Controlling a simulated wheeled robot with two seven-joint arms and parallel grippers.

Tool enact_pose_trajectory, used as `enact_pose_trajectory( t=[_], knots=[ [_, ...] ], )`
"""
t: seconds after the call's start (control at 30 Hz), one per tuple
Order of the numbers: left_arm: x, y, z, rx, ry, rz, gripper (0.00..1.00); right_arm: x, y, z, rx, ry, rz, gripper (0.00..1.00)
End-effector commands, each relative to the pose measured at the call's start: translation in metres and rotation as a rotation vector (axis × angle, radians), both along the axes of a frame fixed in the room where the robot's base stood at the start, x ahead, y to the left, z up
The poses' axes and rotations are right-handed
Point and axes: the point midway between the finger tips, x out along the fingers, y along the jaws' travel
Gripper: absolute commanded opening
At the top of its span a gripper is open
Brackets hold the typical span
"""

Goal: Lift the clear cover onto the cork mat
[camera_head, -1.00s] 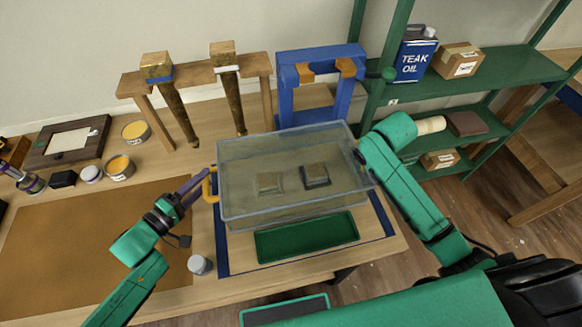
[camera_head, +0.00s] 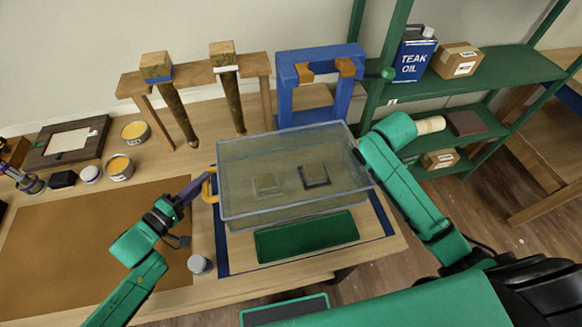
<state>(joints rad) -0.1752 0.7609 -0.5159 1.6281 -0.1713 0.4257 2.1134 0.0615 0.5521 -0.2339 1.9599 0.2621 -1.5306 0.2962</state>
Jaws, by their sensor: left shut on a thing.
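The clear cover (camera_head: 290,205) is a see-through box with yellow handles at its left and right ends. My left gripper (camera_head: 204,187) is shut on the cover's left yellow handle (camera_head: 209,184). The brown cork mat (camera_head: 90,245) lies bare on the table to the left.
A green tray (camera_head: 305,237) lies just in front of the cover. A small grey-lidded jar (camera_head: 198,264) stands between mat and board. Behind are a wooden rack (camera_head: 190,75) with two hanging tools, a blue stand (camera_head: 318,80) and a green shelf (camera_head: 490,75). Cans stand behind the mat.

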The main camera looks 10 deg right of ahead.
Motion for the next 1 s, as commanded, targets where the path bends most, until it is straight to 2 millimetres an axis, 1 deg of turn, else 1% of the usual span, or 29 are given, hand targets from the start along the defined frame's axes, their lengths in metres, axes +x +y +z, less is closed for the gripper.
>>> enact_pose_trajectory(
  t=[0.83,0.93,1.0],
  knots=[
    [0.0003,0.0006,0.0000,0.000,0.001,0.001,0.00,0.0001,-0.0005,0.0001,-0.001,0.000,0.000,0.00],
    [0.0007,0.0004,0.0030,-0.001,-0.002,0.001,0.00,0.0005,-0.0006,0.0029,-0.001,-0.002,-0.001,0.00],
    [0.0007,0.0004,0.0081,-0.001,-0.002,0.001,0.00,0.0006,-0.0007,0.0081,-0.001,-0.003,-0.001,0.00]
  ],
)
